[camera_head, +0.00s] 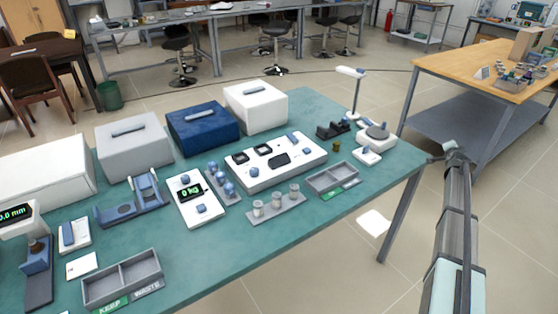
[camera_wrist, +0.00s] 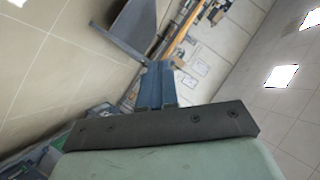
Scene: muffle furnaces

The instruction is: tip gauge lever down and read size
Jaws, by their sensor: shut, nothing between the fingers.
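The gauge (camera_head: 38,252) stands at the left edge of the green table in the head view. It has a white head with a green-lit display (camera_head: 16,213), partly cut off by the picture edge, that shows about "0.0 mm", and a blue-grey stand. I cannot make out its lever for sure. My gripper (camera_head: 446,150) is at the far right in the head view, beyond the table's right corner and far from the gauge. In the wrist view its blue fingers (camera_wrist: 157,85) are together and empty.
The green table (camera_head: 300,240) also holds box furnaces, a balance reading "0 kg" (camera_head: 190,190), a divided KEEP/WASTE tray (camera_head: 122,282), a holder with small cups (camera_head: 276,203) and a lamp (camera_head: 352,92). A wooden-topped bench (camera_head: 450,66) stands at the right. Floor is clear between them.

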